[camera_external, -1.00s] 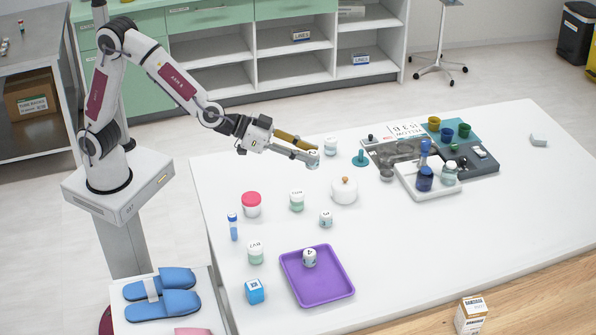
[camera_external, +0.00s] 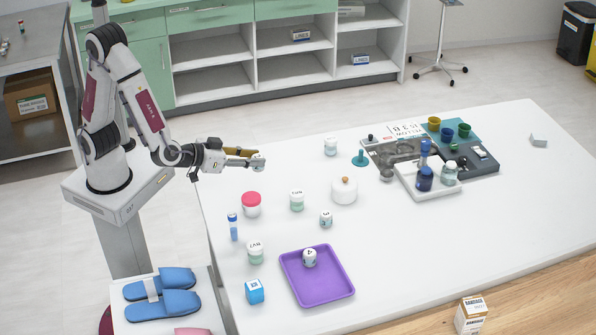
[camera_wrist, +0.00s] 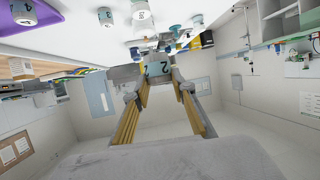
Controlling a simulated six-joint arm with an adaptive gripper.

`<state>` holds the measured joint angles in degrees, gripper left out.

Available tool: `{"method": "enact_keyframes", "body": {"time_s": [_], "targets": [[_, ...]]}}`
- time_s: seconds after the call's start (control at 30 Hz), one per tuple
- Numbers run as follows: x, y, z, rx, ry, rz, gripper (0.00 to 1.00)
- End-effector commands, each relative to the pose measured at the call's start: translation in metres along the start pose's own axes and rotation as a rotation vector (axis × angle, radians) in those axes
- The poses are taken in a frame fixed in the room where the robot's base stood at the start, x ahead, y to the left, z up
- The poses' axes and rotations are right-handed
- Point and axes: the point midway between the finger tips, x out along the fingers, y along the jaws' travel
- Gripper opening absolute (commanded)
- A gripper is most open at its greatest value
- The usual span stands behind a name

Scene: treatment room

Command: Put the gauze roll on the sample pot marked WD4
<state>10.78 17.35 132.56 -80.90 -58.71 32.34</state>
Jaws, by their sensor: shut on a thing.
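My gripper (camera_external: 252,160) is shut on a small white and pale-blue cylinder (camera_wrist: 157,69) marked 2, held in the air above the table's left back part. It looks like a gauze roll, but I cannot be sure. It also shows at the fingertips in the external view (camera_external: 258,163). Similar small cylinders stand marked 3 (camera_external: 326,219) and 4 (camera_external: 309,258), the latter on a purple tray (camera_external: 335,287). Lidded pots stand at the front left (camera_external: 255,254), centre (camera_external: 297,202) and back (camera_external: 331,147). Their lid letters are too small to read surely; I cannot tell which is WD4.
A red-lidded jar (camera_external: 252,205), blue-capped tube (camera_external: 233,227) and blue box (camera_external: 254,291) stand at the left. A white lidded bowl (camera_external: 344,191) is central. A white tray (camera_external: 407,184) with bottles lies right. The table's right part is mostly clear.

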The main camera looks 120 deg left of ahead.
Motion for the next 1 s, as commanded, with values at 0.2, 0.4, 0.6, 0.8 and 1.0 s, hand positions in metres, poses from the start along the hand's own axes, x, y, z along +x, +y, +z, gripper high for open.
{"method": "enact_keyframes", "body": {"time_s": [0.2, 0.4, 0.6, 0.8, 1.0], "targets": [[-0.012, -0.018, 0.018, -0.019, 0.0, -0.048, 0.13], [-0.013, -0.021, 0.02, -0.024, 0.0, -0.055, 0.13], [-0.013, -0.02, 0.02, -0.024, 0.0, -0.054, 0.13], [-0.01, -0.02, 0.026, -0.021, -0.001, -0.054, 0.13], [-0.003, -0.021, 0.045, -0.018, -0.002, -0.054, 0.13]]}}
